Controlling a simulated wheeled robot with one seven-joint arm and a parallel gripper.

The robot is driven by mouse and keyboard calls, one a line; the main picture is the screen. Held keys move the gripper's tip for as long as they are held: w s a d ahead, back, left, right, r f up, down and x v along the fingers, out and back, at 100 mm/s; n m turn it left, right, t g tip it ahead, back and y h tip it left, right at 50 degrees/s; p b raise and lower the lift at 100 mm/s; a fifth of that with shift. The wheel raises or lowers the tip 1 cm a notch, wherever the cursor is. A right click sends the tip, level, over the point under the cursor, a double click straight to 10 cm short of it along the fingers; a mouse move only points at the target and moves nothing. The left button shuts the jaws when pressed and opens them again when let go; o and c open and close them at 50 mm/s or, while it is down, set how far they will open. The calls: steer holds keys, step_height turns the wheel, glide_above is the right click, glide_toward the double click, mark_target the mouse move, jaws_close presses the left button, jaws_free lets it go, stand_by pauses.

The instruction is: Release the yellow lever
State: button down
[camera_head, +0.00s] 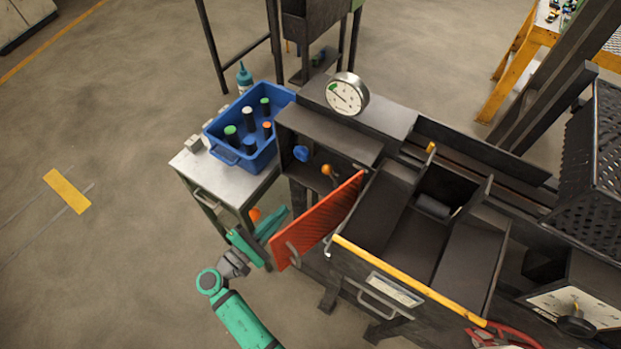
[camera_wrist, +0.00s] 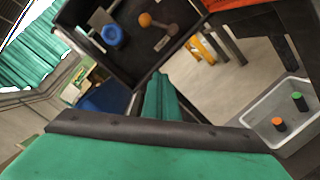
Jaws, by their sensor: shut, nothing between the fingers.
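A lever with an orange-yellow ball (camera_head: 327,170) stands inside an open dark cabinet (camera_head: 345,140). In the wrist view, the ball (camera_wrist: 145,20) is at the upper middle, on a short grey arm above a small label. No other thing that is clearly a yellow lever shows. My gripper (camera_head: 276,221) is shut and empty. It is outside the cabinet, lower left of the lever and apart from it. In the wrist view, my green fingers (camera_wrist: 160,100) point up towards the cabinet opening. The exact fingertip gap is not clear.
A red door (camera_head: 318,222) stands open beside my gripper. A blue knob (camera_head: 301,153) is left of the lever. A blue bin (camera_head: 242,163) with several capped cylinders is on a metal table (camera_head: 190,165). A yellow-edged tray (camera_head: 410,280) is to the right. Floor at left is clear.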

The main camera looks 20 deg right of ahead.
steer(key=r, duration=0.1)
steer(key=r+h, duration=0.1)
steer(key=a+r+m+g+h, duration=0.1)
steer(key=r, duration=0.1)
steer(key=shift+w+a, duration=0.1)
steer(key=shift+w, duration=0.3)
steer(key=s+r+x, duration=0.1)
steer(key=s+x, duration=0.1)
steer(key=x, duration=1.1)
steer(key=shift+d+r, duration=0.25)
steer(key=shift+r, duration=0.1)
steer(key=shift+s+d, duration=0.1)
